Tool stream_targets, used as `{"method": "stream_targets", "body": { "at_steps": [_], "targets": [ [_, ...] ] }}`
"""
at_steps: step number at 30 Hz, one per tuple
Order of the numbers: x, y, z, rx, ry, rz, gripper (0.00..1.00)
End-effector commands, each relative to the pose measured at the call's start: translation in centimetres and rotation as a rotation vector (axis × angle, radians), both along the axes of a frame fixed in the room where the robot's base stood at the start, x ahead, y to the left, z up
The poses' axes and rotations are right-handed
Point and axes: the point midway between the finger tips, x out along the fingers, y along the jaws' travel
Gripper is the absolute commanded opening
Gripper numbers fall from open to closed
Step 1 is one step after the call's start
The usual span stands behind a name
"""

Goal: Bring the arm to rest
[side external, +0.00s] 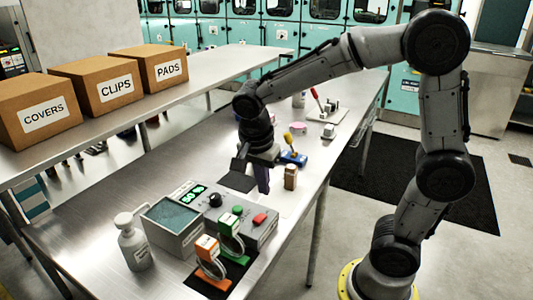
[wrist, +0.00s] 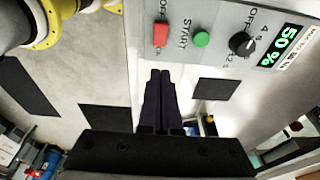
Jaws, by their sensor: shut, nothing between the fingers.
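My gripper (side external: 264,190) hangs pointing down over the metal table (side external: 150,185), behind the grey control box (side external: 262,228). Its dark fingers are closed together with nothing between them. The wrist view shows the same closed fingers of my gripper (wrist: 160,73), their tips near the box's edge. A small brown-and-white block (side external: 290,177) stands upright just right of the fingers in the side view. My arm is bent, arching up from its base at lower right. The height of the fingertips above the table is hard to tell.
The control box has a red button (wrist: 160,34), a green button (wrist: 202,39), a black knob (wrist: 241,43) and a lit display. A bath (side external: 172,221), a bottle (side external: 134,243), orange and green stands, and a blue-yellow tool (side external: 293,157) surround it. Cartons (side external: 38,110) stand behind.

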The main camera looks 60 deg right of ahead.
Motion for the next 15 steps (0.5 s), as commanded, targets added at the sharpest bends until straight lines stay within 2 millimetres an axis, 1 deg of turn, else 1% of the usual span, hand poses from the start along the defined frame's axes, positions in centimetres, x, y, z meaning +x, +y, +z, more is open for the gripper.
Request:
{"method": "stream_targets", "body": {
  "at_steps": [1,6,10,15],
  "targets": [
    [0.1,-0.3,1.3,0.001,-0.006,-0.002,0.0],
    [0.1,-1.0,4.8,-0.001,-0.007,-0.002,0.0],
    [0.1,-1.5,6.8,-0.001,-0.006,-0.002,0.0],
    [0.0,-1.7,8.2,-0.001,-0.006,-0.002,0.0]
  ]
}}
